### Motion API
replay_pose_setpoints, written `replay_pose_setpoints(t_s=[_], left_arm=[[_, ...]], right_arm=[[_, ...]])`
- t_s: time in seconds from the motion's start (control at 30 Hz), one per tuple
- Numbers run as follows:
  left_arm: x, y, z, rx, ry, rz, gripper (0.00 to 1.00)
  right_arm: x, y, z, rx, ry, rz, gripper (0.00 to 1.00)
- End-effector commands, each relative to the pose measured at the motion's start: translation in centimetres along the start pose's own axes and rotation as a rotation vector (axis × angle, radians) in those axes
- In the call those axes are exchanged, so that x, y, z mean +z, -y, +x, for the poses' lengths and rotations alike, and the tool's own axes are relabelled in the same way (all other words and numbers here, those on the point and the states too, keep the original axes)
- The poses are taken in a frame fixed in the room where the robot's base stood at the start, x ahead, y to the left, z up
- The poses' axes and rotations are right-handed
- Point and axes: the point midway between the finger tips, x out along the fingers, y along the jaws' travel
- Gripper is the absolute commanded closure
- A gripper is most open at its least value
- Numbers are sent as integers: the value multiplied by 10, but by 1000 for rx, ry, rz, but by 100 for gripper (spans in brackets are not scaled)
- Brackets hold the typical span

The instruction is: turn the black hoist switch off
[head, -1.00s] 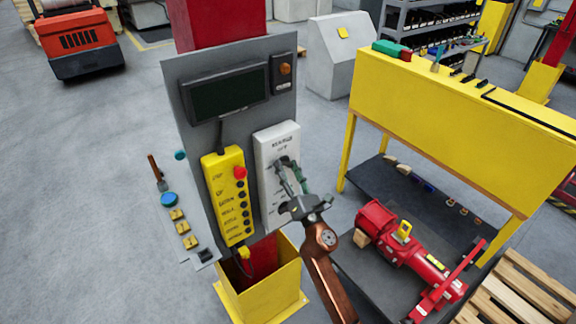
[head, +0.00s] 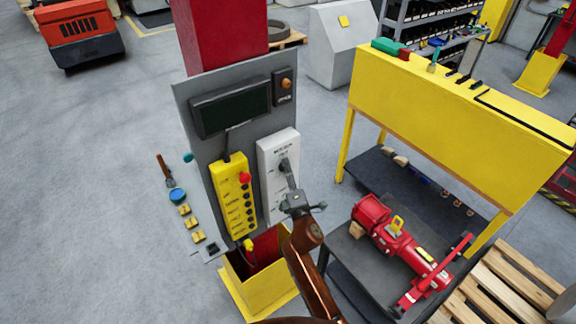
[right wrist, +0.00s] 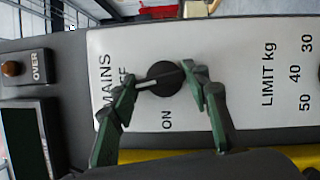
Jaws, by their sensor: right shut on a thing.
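The black hoist switch (right wrist: 165,78) is a round knob with a pale pointer line, on a white panel (head: 270,192) marked MAINS. In the right wrist view its pointer lies toward the OFF mark, which the left finger partly covers; the ON mark (right wrist: 167,120) is clear below the knob. My right gripper (right wrist: 163,80) is shut on the switch, one finger on each side of it. In the head view my right gripper (head: 287,172) is at the panel and hides most of the knob. My left gripper is not in view.
A yellow button box (head: 233,200) with a red button hangs left of the white panel. A dark display (head: 230,106) and an orange lamp (head: 286,83) are above. A yellow bench (head: 440,110) and a red hoist (head: 395,245) stand to the right. Open floor lies left.

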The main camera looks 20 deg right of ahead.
Motion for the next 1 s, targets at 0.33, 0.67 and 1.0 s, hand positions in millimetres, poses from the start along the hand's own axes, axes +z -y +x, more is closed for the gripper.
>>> replay_pose_setpoints(t_s=[0.33,0.67,1.0], left_arm=[[-2,1,-20,0,0,0,100],[-2,1,-21,-1,0,0,100],[-2,1,-21,-1,0,0,100]], right_arm=[[2,-2,0,-45,1,110,81],[2,0,0,-51,1,126,81],[1,0,0,-51,1,125,46]])
